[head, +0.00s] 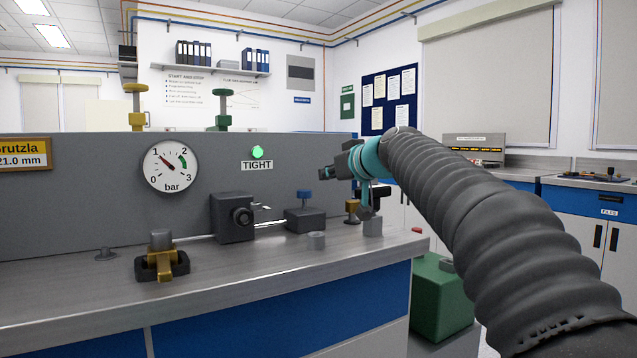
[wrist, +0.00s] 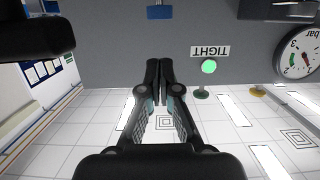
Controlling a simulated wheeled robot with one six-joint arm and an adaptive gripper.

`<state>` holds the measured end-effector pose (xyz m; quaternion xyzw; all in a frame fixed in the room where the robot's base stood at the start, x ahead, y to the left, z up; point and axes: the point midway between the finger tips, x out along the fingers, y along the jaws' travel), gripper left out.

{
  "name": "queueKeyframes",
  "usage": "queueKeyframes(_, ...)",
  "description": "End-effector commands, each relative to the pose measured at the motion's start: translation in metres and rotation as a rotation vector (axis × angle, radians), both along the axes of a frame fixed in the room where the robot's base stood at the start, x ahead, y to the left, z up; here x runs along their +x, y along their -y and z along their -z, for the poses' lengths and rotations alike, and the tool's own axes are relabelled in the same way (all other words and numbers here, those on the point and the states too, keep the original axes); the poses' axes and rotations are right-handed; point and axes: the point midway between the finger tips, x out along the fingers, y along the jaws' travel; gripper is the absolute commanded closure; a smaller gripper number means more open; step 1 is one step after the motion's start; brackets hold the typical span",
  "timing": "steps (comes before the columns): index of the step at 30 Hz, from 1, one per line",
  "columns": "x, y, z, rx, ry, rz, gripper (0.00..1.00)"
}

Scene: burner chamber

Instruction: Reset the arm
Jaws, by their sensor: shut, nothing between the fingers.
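My arm reaches in from the right of the head view, and my gripper (head: 325,173) hangs in front of the grey panel (head: 110,185), above the right part of the bench. It points left. In the wrist view, which is upside down, the two black fingers of my gripper (wrist: 165,66) lie together with nothing between them. The gripper is apart from the bench things.
A pressure gauge (head: 170,166) has its needle near 1. A green lamp (head: 257,152) glows above the TIGHT label (head: 257,166). A black block (head: 232,217), a blue-topped valve (head: 305,212) and a yellow-brown fixture (head: 160,262) stand on the bench (head: 70,285).

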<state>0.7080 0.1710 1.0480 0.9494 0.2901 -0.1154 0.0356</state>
Motion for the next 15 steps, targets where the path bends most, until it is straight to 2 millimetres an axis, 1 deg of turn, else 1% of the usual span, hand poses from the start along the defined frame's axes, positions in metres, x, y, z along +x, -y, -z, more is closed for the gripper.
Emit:
queueKeyframes(3, -0.0072, 0.0051, -0.0018, 0.0, 0.0, 0.001, 1.0)
queueKeyframes(6, -0.0097, 0.0067, -0.0028, 0.0, 0.0, 0.0, 1.0)
queueKeyframes(15, -0.0101, 0.0068, -0.0033, 0.0, 0.0, 0.0, 1.0)
